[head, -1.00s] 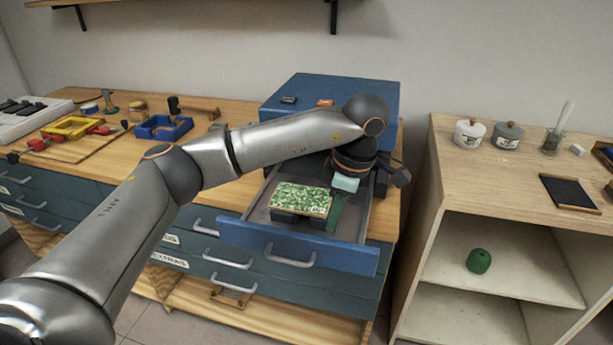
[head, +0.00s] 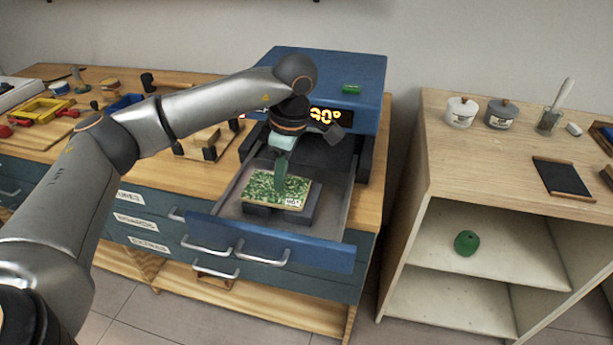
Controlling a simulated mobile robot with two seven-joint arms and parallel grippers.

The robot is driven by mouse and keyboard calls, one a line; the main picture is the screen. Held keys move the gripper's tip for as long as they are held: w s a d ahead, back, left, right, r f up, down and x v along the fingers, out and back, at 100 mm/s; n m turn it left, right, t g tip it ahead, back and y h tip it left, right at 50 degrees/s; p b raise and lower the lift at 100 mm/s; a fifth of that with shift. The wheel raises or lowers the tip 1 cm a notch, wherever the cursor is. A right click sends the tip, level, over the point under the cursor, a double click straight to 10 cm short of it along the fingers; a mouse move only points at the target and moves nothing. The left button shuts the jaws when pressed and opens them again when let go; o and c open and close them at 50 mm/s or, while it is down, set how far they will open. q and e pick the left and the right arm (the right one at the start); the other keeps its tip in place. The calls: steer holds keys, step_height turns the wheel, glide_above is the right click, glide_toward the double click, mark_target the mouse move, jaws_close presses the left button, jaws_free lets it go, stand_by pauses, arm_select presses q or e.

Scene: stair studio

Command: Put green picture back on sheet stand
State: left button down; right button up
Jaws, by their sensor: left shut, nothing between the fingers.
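The green picture (head: 257,188), a flat sheet with a leafy green and white pattern and a small white label at its corner, lies on a dark block-like stand (head: 300,213). Both are inside the open drawer of the blue machine. My left gripper (head: 280,198) points down from above with green fingers shut and nothing between them. Its fingertips are over the middle of the picture and hide a strip of it. I cannot tell whether they touch it. My right gripper is not in view.
The blue machine (head: 365,70) has a lit "90°" display and a green button on top. Its drawer front (head: 320,250) sticks out over the lower cabinet. A wooden shelf (head: 480,150) with jars stands at right. Tools lie at left.

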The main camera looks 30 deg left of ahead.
mark_target(292, 195)
arm_select(q)
steer(key=a, duration=0.1)
steer(key=a+f, duration=0.1)
steer(key=shift+s+a+p, duration=0.3)
steer(key=shift+s, duration=0.05)
steer(key=shift+f+b, duration=0.35)
steer(key=shift+d+f, duration=0.1)
steer(key=d, duration=0.4)
steer(key=shift+w+d, duration=0.1)
steer(key=shift+w, duration=0.3)
steer(key=shift+w+d, duration=0.1)
steer(key=shift+d, duration=0.35)
steer(key=shift+f, duration=0.1)
steer(key=shift+w+a+r+p, duration=0.1)
steer(key=shift+w+r+p, duration=0.05)
steer(key=shift+r+p, duration=0.6)
